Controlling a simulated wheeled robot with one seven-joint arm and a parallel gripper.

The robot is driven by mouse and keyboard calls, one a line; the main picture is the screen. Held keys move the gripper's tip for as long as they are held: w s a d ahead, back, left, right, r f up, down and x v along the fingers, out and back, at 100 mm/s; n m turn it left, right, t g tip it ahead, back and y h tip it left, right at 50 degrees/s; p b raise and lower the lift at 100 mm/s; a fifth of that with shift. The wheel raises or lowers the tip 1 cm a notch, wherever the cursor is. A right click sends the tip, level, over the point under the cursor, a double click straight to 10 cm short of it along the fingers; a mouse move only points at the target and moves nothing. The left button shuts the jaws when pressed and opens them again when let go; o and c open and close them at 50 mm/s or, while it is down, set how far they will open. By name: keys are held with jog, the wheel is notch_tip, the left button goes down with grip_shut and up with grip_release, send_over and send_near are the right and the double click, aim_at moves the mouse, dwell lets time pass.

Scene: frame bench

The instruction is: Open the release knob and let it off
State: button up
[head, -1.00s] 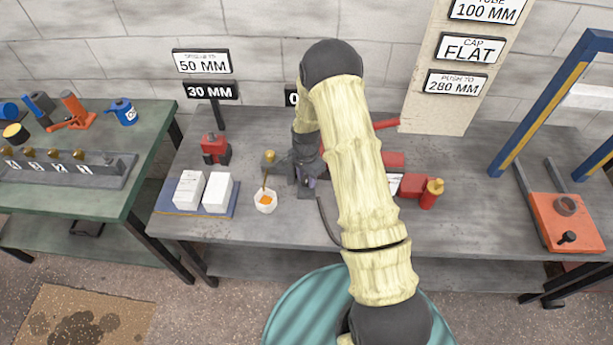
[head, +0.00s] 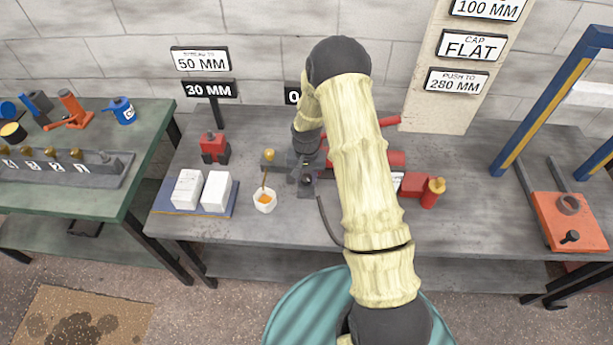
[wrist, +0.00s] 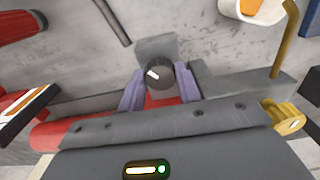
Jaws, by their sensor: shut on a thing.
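The release knob (wrist: 158,75) is a small dark round knob with a white mark on its face, seen in the wrist view. It sits in front of a grey block (wrist: 158,48) on the red hand pump (wrist: 60,133). My gripper (wrist: 160,90) is shut on the knob, with one purple-grey finger on each side of it. In the head view my gripper (head: 307,178) is at the left end of the red pump (head: 395,160), partly hidden by my arm. The knob is too small to make out clearly there.
A white cup (head: 265,200) with orange content and a brass fitting (head: 269,156) stand just left of my gripper. White blocks (head: 203,190) lie on a blue tray further left. A dark hose (head: 328,222) runs near the bench's front. An orange press base (head: 568,220) stands at right.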

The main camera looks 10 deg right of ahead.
aim_at(307, 178)
jog(key=n, duration=0.3)
jog(key=shift+n, duration=0.4)
jog(key=n, duration=0.4)
jog(key=shift+w, duration=0.1)
jog(key=o, duration=1)
jog(key=shift+c, duration=0.2)
jog(key=shift+r, duration=0.1)
notch_tip(307, 178, up, 17)
jog(key=b, duration=0.1)
jog(key=shift+r+b, duration=0.15)
jog(key=shift+b, duration=0.15)
